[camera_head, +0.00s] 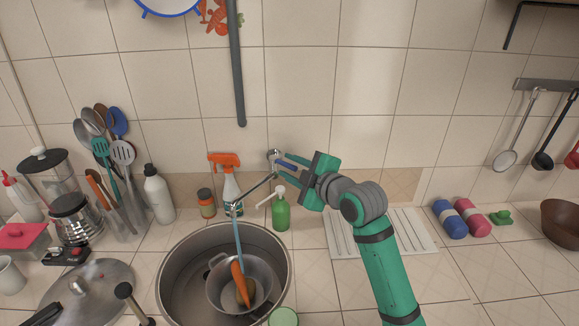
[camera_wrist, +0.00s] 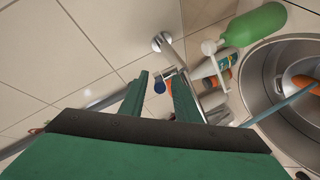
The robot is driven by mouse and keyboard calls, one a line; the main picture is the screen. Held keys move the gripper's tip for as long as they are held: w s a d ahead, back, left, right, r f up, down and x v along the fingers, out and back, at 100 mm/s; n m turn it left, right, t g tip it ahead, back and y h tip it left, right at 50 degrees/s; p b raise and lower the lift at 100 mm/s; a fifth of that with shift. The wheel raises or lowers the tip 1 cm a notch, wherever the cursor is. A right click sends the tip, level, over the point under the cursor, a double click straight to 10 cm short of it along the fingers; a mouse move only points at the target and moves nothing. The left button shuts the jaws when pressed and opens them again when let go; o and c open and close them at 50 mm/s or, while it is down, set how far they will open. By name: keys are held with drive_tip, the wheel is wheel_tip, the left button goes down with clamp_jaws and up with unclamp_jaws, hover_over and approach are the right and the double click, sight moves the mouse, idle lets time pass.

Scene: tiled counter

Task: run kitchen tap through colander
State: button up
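The metal kitchen tap (camera_head: 262,187) comes out of the wall; its base also shows in the wrist view (camera_wrist: 161,42). A blue stream of water (camera_head: 239,238) falls from its spout into the grey colander (camera_head: 213,289), which sits inside the round steel sink (camera_head: 167,287). A carrot (camera_head: 238,273) and a brownish round item lie in the colander. My gripper (camera_head: 281,166) is at the tap's wall end. In the wrist view its green fingers (camera_wrist: 160,80) are apart, with the blue-tipped tap handle (camera_wrist: 159,87) showing between them. Contact with the handle cannot be told.
An orange-topped spray bottle (camera_head: 229,190), a brown jar (camera_head: 206,204) and a green soap bottle (camera_head: 281,212) stand close behind the sink. A ridged drainboard (camera_head: 410,235) lies to the right under my arm. A pot lid (camera_head: 85,292) lies left of the sink.

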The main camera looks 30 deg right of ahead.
drive_tip(key=shift+w+d+f, duration=0.1)
drive_tip(key=shift+w+d, duration=0.05)
drive_tip(key=shift+w, duration=0.1)
drive_tip(key=shift+w, duration=0.1)
drive_tip(key=shift+a, duration=0.25)
drive_tip(key=shift+c, duration=0.3)
clamp_jaws()
drive_tip(key=shift+d, duration=0.1)
drive_tip(key=shift+d+f, duration=0.1)
